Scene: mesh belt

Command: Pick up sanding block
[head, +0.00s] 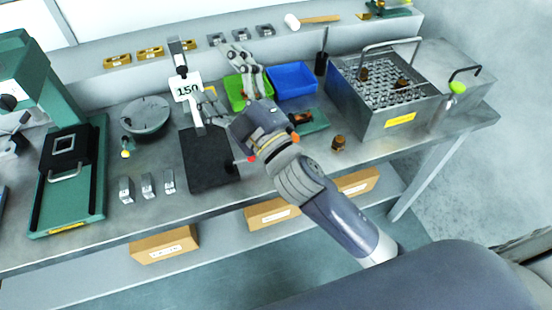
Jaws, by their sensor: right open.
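I cannot tell for sure which thing is the sanding block. A small orange-brown piece (302,118) lies on a green plate (314,124) just right of my right wrist, partly hidden by it. A white plate marked 150 (187,88) stands upright at a grey post behind a black mat (203,168). My right gripper (222,78) reaches in over the bench with its fingers spread wide, open and seemingly empty. One finger points to the back by the green bin, the other left toward the 150 plate. My left gripper is out of view.
A green bin (233,92) and a blue bin (292,80) stand behind my gripper. A metal basket (376,122) is at right, with a small brass part (339,143) before it. A round grey plate (146,117) and green press (40,85) are at left.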

